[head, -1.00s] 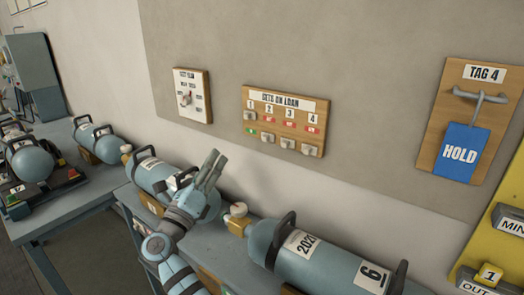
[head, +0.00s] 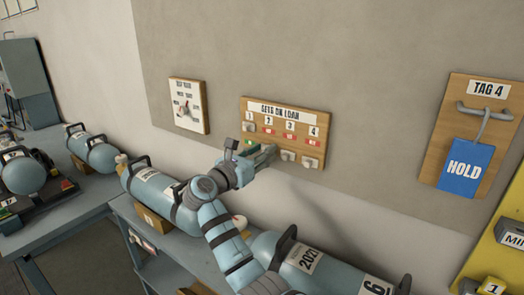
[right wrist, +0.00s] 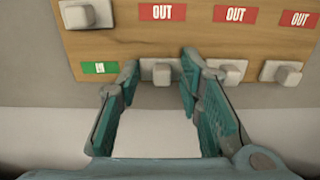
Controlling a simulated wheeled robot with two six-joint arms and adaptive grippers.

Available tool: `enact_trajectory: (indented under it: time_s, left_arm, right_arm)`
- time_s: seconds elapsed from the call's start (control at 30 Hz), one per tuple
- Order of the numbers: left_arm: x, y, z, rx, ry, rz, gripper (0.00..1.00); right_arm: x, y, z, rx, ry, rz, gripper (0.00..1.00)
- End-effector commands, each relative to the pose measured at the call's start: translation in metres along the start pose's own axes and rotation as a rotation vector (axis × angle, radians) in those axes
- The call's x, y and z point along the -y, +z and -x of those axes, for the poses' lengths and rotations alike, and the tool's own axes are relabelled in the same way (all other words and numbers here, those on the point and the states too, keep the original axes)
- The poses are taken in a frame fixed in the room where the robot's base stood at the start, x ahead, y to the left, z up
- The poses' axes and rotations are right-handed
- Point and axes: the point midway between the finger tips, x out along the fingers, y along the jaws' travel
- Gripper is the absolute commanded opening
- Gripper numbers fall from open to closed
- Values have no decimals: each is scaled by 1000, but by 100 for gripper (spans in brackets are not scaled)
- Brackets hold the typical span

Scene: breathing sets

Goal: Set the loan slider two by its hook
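The wooden loan board (head: 322,151), titled "SETS ON LOAN", hangs on the wall with numbered columns 1 to 4. Slider two (right wrist: 158,72) is a pale grey block at the lower end of its column, under a red "OUT" label (right wrist: 162,12). My right gripper (head: 262,155) reaches the board's lower edge. In the right wrist view the gripper (right wrist: 160,75) is open, with a fingertip on each side of slider two. I cannot tell whether the fingers touch it. In the head view the gripper hides slider two. My left gripper is not in view.
Slider one (right wrist: 85,14) sits high, above a green label (right wrist: 100,68). Sliders three (right wrist: 228,74) and four (right wrist: 282,73) sit low; three is close beside the right finger. Blue cylinders (head: 335,270) lie on the bench below. A "HOLD" tag (head: 464,168) hangs at right.

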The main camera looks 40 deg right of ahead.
Motion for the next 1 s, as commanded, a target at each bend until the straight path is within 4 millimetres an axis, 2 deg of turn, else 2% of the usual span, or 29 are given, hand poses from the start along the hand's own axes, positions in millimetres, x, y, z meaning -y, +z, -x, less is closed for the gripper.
enact_trajectory:
  time_s: [0.1,0.13,0.3,0.33,0.67,0.9,1.0]
  left_arm:
    - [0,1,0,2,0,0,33]
    - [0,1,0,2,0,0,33]
    - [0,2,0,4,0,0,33]
    - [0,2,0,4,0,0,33]
    - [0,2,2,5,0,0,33]
    - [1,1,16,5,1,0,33]
    - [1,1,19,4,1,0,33]
  right_arm:
    - [0,0,0,0,0,1,33]
    - [0,0,0,0,0,1,30]
    - [0,0,0,1,0,2,3]
    - [0,0,0,1,0,2,0]
    - [0,4,0,1,0,1,0]
    - [0,48,0,3,0,0,0]
    - [0,57,1,2,0,1,0]
